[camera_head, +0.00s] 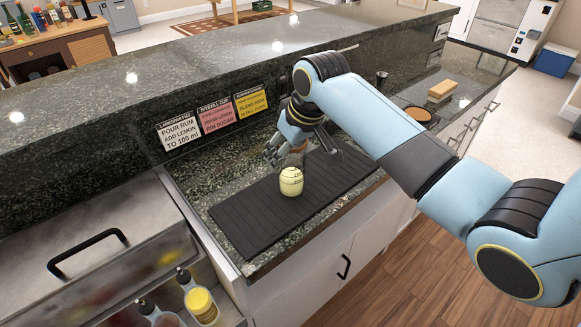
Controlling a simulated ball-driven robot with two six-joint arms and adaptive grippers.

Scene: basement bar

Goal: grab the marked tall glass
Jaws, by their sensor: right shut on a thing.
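The marked tall glass (291,182) stands upright on the black ribbed mat (245,222) on the counter. Its lower part looks pale yellow with dark marks; its upper part is partly hidden by my gripper. My right gripper (297,153) reaches down from above and behind, shut on the upper part of the glass. Whether the base of the glass touches the mat is hard to tell. My left gripper is out of view.
Recipe cards (215,115) stand along the raised bar ledge behind the mat. A steel cooler (95,250) with bottles (200,302) is at the left. A wooden block (442,90) and a dark round dish (420,116) lie to the right. The mat's front left is bare.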

